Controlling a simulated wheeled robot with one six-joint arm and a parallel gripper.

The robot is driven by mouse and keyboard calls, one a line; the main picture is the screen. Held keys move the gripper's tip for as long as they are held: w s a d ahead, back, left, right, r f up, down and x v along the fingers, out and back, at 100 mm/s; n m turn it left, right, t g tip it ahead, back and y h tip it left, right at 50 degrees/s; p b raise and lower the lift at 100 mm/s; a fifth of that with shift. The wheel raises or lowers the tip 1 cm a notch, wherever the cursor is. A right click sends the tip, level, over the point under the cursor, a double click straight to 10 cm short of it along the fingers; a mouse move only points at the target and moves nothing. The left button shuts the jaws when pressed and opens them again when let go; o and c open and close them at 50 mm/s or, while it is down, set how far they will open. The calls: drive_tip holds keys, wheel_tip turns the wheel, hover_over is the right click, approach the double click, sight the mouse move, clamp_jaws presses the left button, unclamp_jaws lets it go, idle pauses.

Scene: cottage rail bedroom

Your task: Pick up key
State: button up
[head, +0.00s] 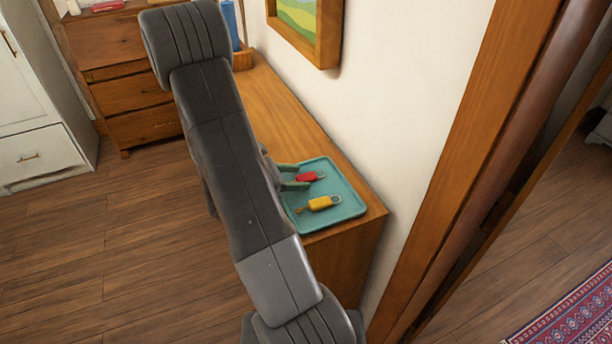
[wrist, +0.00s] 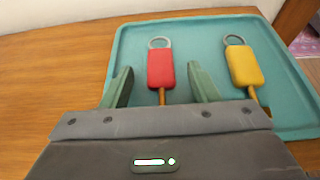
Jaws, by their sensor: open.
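Two keys lie on a teal tray (head: 347,203) on the wooden cabinet top. One key has a red head with a metal ring (head: 310,177); the other has a yellow head with a ring (head: 322,203). In the wrist view the red key (wrist: 161,68) lies between my open green fingers, with its brown shaft pointing toward my gripper (wrist: 158,88). The yellow key (wrist: 244,66) is to the right, outside the fingers. My gripper (head: 290,177) is over the tray's left side in the head view. The end of the red key's shaft is hidden by my gripper.
The tray (wrist: 200,30) has a raised rim and sits near the end of the wooden cabinet (head: 290,110). A wall with a framed picture (head: 308,25) stands behind it. A door frame (head: 480,150) is at right. The floor at left is clear.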

drive_tip(key=shift+w+d+f, duration=0.1)
drive_tip(key=shift+d+f, duration=0.05)
drive_tip(key=shift+d, duration=0.1)
drive_tip(key=shift+c, duration=0.2)
drive_tip(key=c, duration=1.1)
